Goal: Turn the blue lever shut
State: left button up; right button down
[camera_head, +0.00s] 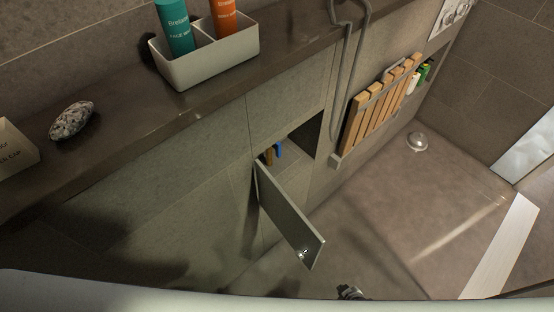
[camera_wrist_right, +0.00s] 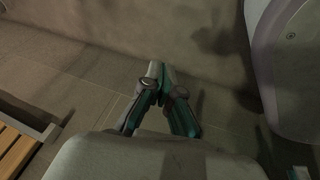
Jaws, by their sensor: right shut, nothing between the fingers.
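The blue lever (camera_head: 279,149) shows as a small blue piece inside an open cabinet compartment in the head view. A brownish-gold piece (camera_head: 268,156) is just left of it. The hinged cabinet door (camera_head: 290,218) stands open and hides the lower part of the compartment. I cannot tell the lever's exact angle. My right gripper (camera_wrist_right: 162,75) is shut and empty in the wrist view, with floor tiles behind it. Its dark tip (camera_head: 350,292) shows at the bottom of the head view, below and right of the door, well apart from the lever. My left gripper is not in view.
A stone counter (camera_head: 130,115) above the cabinet holds a white tray (camera_head: 207,68) with teal and orange bottles, and a speckled stone (camera_head: 71,121). A wooden slatted seat (camera_head: 380,105) is on the wall at right. The floor (camera_head: 415,200) right of the door is clear.

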jog(key=w+a+r+n+t+y+b, duration=0.1)
jog(key=w+a+r+n+t+b, duration=0.15)
jog(key=w, duration=0.45)
jog(key=w+a+r+n+t+y+b, duration=0.1)
jog(key=w+a+r+n+b, duration=0.15)
jog(key=w, duration=0.45)
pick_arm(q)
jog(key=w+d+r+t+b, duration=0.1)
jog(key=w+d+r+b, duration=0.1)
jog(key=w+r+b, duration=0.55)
pick_arm(e)
jog(key=n+t+y+b, duration=0.1)
jog(key=n+t+y, duration=0.55)
jog(key=n, duration=0.55)
send_near(276, 154)
notch_tip(276, 154, up, 4)
jog(key=s, duration=0.3)
jog(key=b+x, duration=0.1)
jog(key=x, duration=0.8)
jog(key=shift+d+f+b, duration=0.1)
jog(key=shift+b, duration=0.2)
jog(key=shift+w+a, duration=0.25)
jog(key=shift+w, duration=0.2)
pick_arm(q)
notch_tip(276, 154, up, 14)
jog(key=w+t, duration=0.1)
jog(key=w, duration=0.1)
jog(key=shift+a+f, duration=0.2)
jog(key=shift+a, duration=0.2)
